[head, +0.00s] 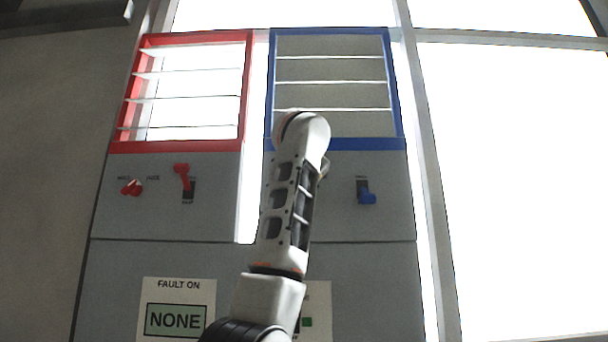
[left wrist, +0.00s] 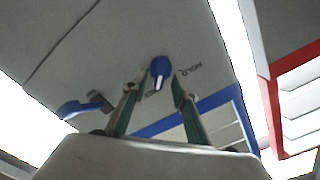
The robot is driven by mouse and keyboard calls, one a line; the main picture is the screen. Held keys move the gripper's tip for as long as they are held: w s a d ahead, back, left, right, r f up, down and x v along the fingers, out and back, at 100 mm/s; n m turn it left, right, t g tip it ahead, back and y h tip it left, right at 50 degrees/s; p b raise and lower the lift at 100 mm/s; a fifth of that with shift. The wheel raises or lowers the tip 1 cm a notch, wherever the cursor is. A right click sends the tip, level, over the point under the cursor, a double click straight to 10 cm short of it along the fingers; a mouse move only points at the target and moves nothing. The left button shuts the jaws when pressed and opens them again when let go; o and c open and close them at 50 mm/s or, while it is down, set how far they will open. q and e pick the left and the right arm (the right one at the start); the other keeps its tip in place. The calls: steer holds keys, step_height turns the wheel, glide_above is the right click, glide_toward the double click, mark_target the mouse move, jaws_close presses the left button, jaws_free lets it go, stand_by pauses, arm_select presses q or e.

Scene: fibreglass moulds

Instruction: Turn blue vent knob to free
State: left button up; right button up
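The blue vent knob (left wrist: 160,68) shows in the left wrist view on a grey panel. In the head view my left arm hides the knob and nearly all of the gripper. The blue-framed vent (head: 333,68) shows grey slats lying closed. My right gripper is in neither view.
A blue lever (head: 366,196) sits right of my arm; it also shows in the left wrist view (left wrist: 84,108). A red-framed vent (head: 176,147) stands left with open slats, above a red knob (head: 131,187) and red lever (head: 182,172). A "FAULT ON NONE" sign (head: 178,285) is below.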

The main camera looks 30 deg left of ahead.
arm_select(q)
steer(key=v, duration=1.1)
stand_by(0.3)
